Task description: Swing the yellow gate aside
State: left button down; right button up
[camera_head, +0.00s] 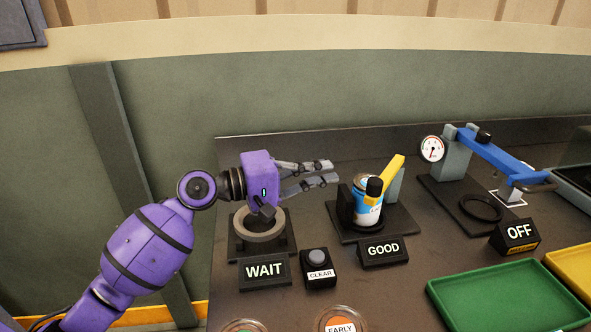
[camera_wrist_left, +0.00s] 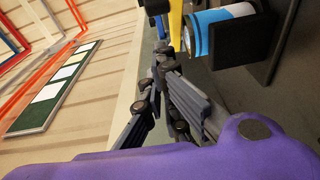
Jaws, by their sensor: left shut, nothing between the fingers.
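The yellow gate (camera_head: 393,172) is a slanted bar over the GOOD station, close beside a blue-and-white can (camera_head: 368,209) with a black cap-like piece at its side. My left gripper (camera_head: 338,171) points right, shut and empty, to the left of the gate with a gap between them. In the left wrist view the gate (camera_wrist_left: 175,22) stands just beyond the fingertips (camera_wrist_left: 163,62), and the can (camera_wrist_left: 222,30) lies to its right. Whether the fingertips touch the gate is hard to tell in that view. My right gripper is in neither view.
A WAIT station with a grey ring (camera_head: 260,234) is below my left wrist. A CLEAR button (camera_head: 318,258) and a GOOD sign (camera_head: 383,251) stand in front. A blue lever (camera_head: 495,155) with a gauge (camera_head: 432,149) is at right. A green tray (camera_head: 505,305) lies nearer.

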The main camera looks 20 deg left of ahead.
pick_arm(q)
jog(key=d, duration=0.1)
jog(key=d+p, duration=0.1)
jog(key=d, duration=0.3)
jog(key=shift+w+f, duration=0.1)
jog(key=shift+w, duration=0.3)
